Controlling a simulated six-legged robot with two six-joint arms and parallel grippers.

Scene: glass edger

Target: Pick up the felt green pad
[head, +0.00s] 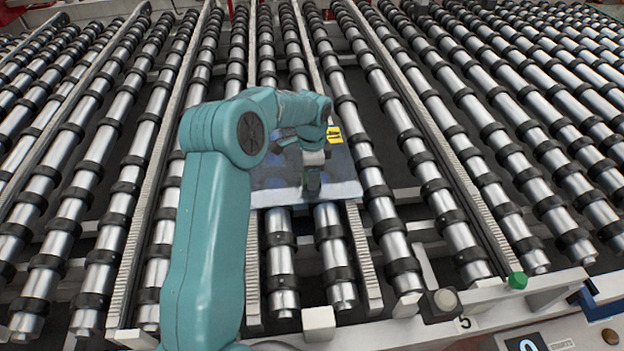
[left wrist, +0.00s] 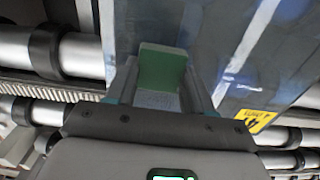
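The felt green pad (left wrist: 162,70) is a small block with a green face and a grey lower part, seen in the left wrist view. It sits between the two fingers of my left gripper (left wrist: 160,88), one finger along each side. The fingers lie very close to its sides; I cannot tell whether they press on it. In the head view my left gripper (head: 312,188) points down over the glass sheet (head: 345,180), and the pad is not distinguishable there. My right gripper is not in view.
The glass sheet lies on a conveyor of steel rollers (head: 335,255) with black rings. A yellow label (head: 334,135) is on the sheet. White toothed rails (head: 362,250) run between rollers. A green button (head: 517,281) and a control panel (head: 545,343) are at the front right.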

